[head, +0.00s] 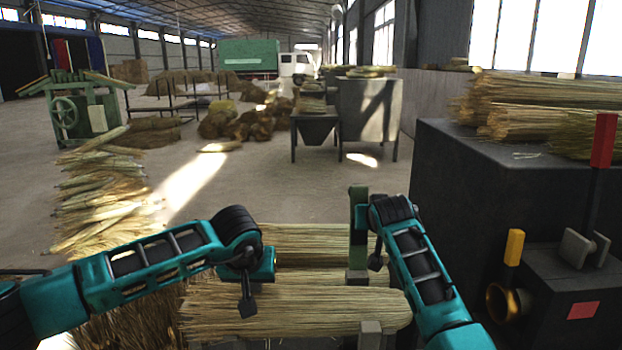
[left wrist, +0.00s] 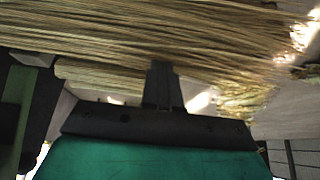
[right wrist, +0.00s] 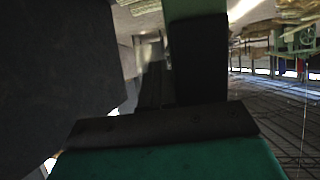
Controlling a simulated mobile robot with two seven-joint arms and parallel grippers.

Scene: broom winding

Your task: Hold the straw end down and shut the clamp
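The straw bundle (head: 300,308) lies across the front, its cut end at the right. My left gripper (head: 247,300) is over the bundle's left part, pointing down. In the left wrist view its dark fingers (left wrist: 163,88) show as one central piece, with straw (left wrist: 130,45) beyond and nothing seen between them. A green upright post (head: 358,225) with a dark band, possibly the clamp, stands behind the bundle. My right gripper (head: 375,258) is just right of it. In the right wrist view the post (right wrist: 198,50) is close beside a dark finger (right wrist: 151,85); whether they touch is unclear.
A dark machine (head: 470,190) stands at the right, with straw (head: 540,105) on top. It has a red lever (head: 604,140) and a yellow lever (head: 514,248). A straw pile (head: 95,200) lies at the left.

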